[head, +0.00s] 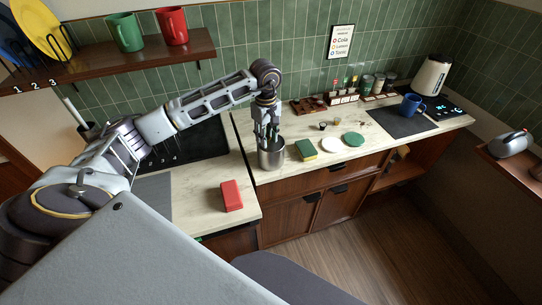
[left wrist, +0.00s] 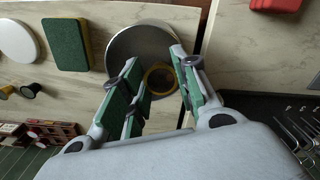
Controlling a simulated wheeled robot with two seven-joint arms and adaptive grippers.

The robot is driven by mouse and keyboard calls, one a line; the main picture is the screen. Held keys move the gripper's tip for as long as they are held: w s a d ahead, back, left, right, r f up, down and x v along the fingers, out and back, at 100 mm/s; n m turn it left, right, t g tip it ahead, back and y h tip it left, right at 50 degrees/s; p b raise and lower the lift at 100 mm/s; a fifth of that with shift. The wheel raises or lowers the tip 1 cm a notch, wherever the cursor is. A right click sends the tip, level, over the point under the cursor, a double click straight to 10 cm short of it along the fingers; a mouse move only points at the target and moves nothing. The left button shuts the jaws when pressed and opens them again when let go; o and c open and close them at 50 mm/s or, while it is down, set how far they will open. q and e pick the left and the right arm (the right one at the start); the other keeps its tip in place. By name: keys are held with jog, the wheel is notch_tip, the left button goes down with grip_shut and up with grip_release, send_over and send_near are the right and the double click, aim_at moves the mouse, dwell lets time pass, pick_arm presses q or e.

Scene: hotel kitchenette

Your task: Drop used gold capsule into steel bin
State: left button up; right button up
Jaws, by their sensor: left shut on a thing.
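The steel bin (head: 271,158) stands on the counter near its front edge; its rim shows in the left wrist view (left wrist: 118,45). My left gripper (head: 268,138) points down at the bin's mouth. In the left wrist view its green-padded fingers (left wrist: 158,85) are closed around a gold-rimmed round capsule (left wrist: 160,77), which lies over the bin's opening. The capsule is partly hidden by the fingers and cannot be made out in the head view. I cannot tell how far the fingertips reach into the bin. My right gripper is not in view.
A green-and-yellow sponge (head: 306,150), a white disc (head: 333,145) and a green disc (head: 354,139) lie right of the bin. A red block (head: 231,196) lies front left. A blue mug (head: 411,104) and kettle (head: 432,75) stand farther right.

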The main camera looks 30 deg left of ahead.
pick_arm(q)
jog(key=shift+f, duration=0.3)
jog(key=o, duration=0.7)
jog(key=shift+o, duration=0.2)
jog(key=shift+r, duration=0.15)
notch_tip(320, 180, up, 12)
dwell(0.5)
jog(key=shift+f, duration=0.2)
dwell(0.8)
